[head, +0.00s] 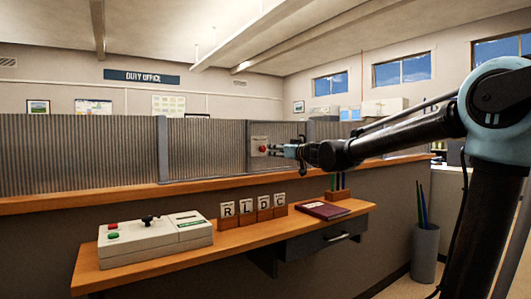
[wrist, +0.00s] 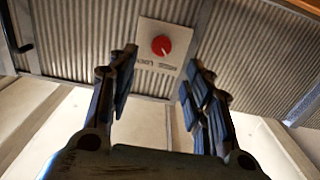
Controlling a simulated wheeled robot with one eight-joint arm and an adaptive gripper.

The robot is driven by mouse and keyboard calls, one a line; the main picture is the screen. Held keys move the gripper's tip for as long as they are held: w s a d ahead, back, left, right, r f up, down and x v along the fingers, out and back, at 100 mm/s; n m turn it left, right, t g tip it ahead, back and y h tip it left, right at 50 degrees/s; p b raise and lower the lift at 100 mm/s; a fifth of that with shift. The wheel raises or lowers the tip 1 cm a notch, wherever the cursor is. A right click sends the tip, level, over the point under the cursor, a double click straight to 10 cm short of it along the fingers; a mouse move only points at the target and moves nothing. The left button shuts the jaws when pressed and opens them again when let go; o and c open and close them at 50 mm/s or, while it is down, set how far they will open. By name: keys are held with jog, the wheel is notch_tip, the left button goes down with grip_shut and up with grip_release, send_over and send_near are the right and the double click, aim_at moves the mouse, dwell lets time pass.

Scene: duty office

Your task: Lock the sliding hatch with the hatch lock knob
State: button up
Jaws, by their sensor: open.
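The hatch lock knob (wrist: 162,46) is a round red knob with a pale pointer mark. It sits on a white labelled plate (wrist: 148,65) fixed to the corrugated hatch panel. In the head view the knob plate (head: 259,146) is small, just left of my gripper (head: 274,151). The sliding hatch (head: 207,148) is a grey ribbed panel in a metal frame above the wooden counter. In the wrist view my gripper (wrist: 158,75) is open and empty, its fingers apart on either side of the plate. The knob lies beyond the fingertips, and no contact is visible.
The wooden counter ledge (head: 120,201) runs below the hatch. A lower shelf (head: 239,241) holds a control box (head: 155,238), several letter blocks (head: 252,210), a dark red book (head: 323,210) and a pen holder (head: 338,193). A grey bin (head: 425,252) stands at right.

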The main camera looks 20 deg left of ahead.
aim_at(264, 148)
jog(key=x, duration=1)
jog(key=shift+w, duration=0.15)
jog(key=c, duration=1)
